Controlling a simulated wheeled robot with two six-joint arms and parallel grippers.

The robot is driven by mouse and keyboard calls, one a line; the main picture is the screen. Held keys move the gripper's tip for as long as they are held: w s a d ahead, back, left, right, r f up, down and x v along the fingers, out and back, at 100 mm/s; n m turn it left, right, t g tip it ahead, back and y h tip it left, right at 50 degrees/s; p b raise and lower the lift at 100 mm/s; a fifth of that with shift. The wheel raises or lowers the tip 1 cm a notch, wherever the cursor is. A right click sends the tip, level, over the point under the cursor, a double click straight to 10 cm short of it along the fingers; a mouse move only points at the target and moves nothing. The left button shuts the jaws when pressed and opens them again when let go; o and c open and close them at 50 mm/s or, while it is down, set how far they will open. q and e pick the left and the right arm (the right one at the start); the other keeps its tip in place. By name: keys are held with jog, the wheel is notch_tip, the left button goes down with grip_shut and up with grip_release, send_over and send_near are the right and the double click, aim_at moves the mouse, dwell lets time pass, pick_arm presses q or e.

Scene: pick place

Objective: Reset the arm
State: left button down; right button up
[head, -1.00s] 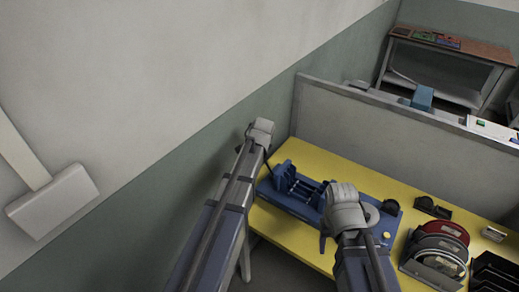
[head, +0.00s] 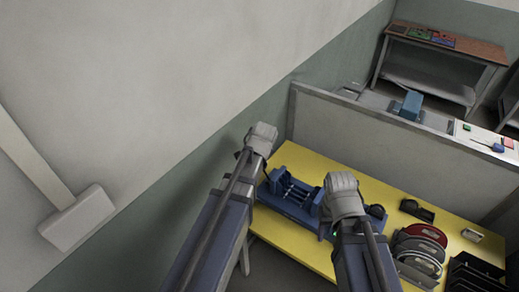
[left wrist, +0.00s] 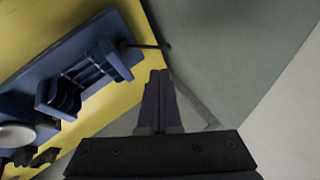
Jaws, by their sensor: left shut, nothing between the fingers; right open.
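My left arm ends in a light grey wrist over the left edge of the yellow table in the head view; its fingers are hidden there. In the left wrist view my left gripper (left wrist: 161,80) is shut, with its two dark fingers together and nothing between them. My right gripper (head: 342,188) is above the table near the right part of the blue fixture; it is open, but its fingers are mostly hidden behind the wrist. The blue fixture (head: 291,190) lies on the table (head: 318,161), and it also shows in the left wrist view (left wrist: 107,58).
A grey partition (head: 366,140) stands behind the table and a wall (head: 150,90) rises on the left. A rack of red and grey discs (head: 420,240), a small black holder (head: 416,210) and a black rack (head: 473,275) are at the right. A brown-topped bench (head: 460,48) is farther back.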

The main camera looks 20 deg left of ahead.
dwell(0.4)
pick_arm(q)
jog(key=s+d+f+n+g+b, duration=0.1)
jog(key=s+d+f+g+b, duration=0.2)
jog(key=s+d+f, duration=0.2)
jog(key=s+d+f+n+g+h+b, duration=0.1)
jog(key=s+d+f+n+g+b, duration=0.1)
jog(key=s+d, duration=1)
jog(key=s+f+g+b, duration=0.1)
jog(key=s+f+b, duration=0.1)
jog(key=s, duration=0.3)
jog(key=shift+s+f+h, duration=0.15)
jog(key=shift+f+h, duration=0.15)
jog(key=shift+f, duration=0.3)
